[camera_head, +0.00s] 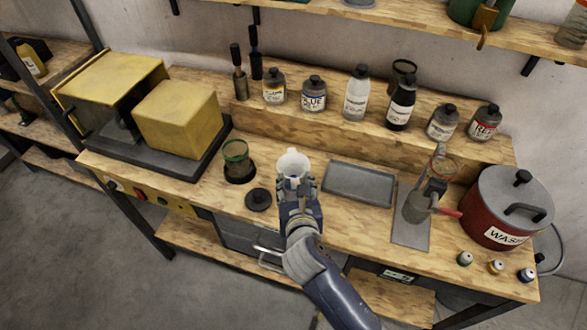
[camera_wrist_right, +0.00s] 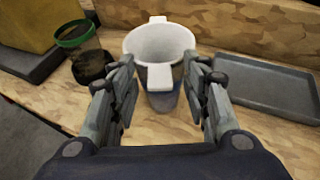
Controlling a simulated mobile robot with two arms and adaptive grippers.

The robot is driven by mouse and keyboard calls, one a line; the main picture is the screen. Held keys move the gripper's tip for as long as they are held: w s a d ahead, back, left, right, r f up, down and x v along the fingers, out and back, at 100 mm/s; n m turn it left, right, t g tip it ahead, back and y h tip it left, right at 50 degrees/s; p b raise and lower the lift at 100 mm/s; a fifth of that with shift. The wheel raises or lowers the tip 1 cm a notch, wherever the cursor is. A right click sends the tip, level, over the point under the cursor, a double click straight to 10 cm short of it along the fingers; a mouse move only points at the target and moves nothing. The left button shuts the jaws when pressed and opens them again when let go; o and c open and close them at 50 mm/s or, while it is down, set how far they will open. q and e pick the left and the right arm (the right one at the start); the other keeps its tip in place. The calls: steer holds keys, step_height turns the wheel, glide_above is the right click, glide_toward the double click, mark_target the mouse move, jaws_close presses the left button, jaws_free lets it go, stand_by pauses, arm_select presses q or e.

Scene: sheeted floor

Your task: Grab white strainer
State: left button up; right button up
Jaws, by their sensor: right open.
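The white strainer (camera_head: 293,163) stands on the wooden bench, seen in the head view just beyond my right gripper (camera_head: 297,186). In the right wrist view the strainer (camera_wrist_right: 160,45) shows as a white cup with a wide rim and tabs on its far and near sides. It seems to sit in or on a greyish lower part (camera_wrist_right: 163,98). My right gripper (camera_wrist_right: 163,100) is open, with one finger on each side of the near part of the strainer. I cannot tell whether the fingers touch it. My left gripper is in neither view.
A green-rimmed glass (camera_head: 237,160) and a black lid (camera_head: 258,199) stand left of the strainer. A grey tray (camera_head: 360,183) lies close on the right. Several bottles (camera_head: 355,93) line the raised shelf behind. A red pot (camera_head: 503,208) is far right.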

jaws_close()
